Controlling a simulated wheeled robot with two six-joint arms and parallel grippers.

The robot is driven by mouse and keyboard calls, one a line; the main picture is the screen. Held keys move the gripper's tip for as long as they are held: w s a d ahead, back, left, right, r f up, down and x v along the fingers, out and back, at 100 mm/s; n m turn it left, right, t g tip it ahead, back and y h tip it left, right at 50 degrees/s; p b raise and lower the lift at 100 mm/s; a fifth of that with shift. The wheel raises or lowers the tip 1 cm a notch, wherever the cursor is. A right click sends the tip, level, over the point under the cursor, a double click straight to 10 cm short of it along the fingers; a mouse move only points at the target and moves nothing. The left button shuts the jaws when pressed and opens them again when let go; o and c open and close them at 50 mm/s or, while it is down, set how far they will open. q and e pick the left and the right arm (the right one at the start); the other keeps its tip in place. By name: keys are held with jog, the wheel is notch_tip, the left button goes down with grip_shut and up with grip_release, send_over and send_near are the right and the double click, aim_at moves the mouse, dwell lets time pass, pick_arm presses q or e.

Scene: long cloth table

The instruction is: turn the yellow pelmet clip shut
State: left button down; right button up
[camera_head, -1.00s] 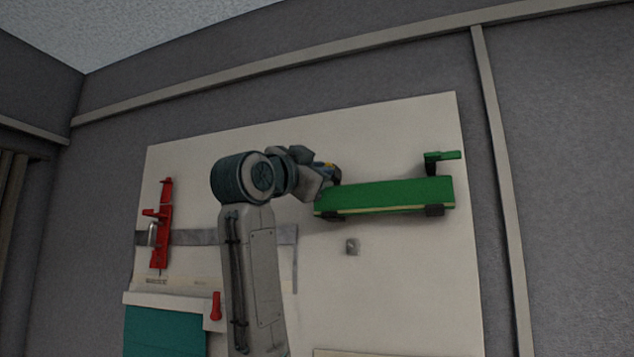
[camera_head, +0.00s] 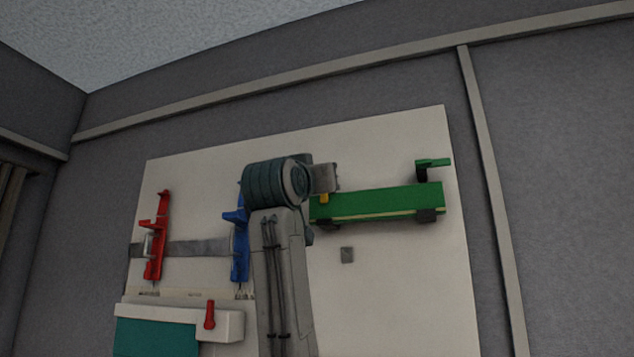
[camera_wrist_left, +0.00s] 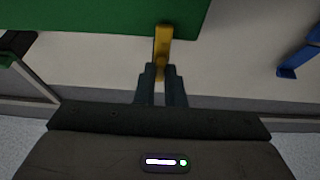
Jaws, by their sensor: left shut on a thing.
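The green pelmet (camera_head: 380,203) is a long board mounted on the pale wall panel. The yellow clip (camera_head: 324,198) shows as a small piece over the front of its left end. In the left wrist view the yellow clip (camera_wrist_left: 162,42) is a narrow lever, one end overlapping the green pelmet (camera_wrist_left: 100,14). My left gripper (camera_wrist_left: 161,72) is shut on the clip's other end. In the head view my left gripper (camera_head: 326,178) is at the pelmet's upper left corner, and its fingertips are not clear. The green clip (camera_head: 430,166) at the right end stands above the pelmet, its arm pointing right. My right gripper is not in view.
A red holder (camera_head: 157,236) and a blue holder (camera_head: 239,245) carry a grey strip left of my arm. A white box with a red lever (camera_head: 209,315) is below them. The panel (camera_head: 400,290) below is clear.

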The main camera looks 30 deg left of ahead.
pick_arm(q)
jog(key=shift+r, duration=0.1)
dwell(0.3)
jog(key=c, duration=1.5)
grip_release()
jog(key=shift+w, duration=0.1)
jog(key=b+v, duration=0.5)
jog(key=v, duration=0.6)
jog(key=shift+b, duration=0.3)
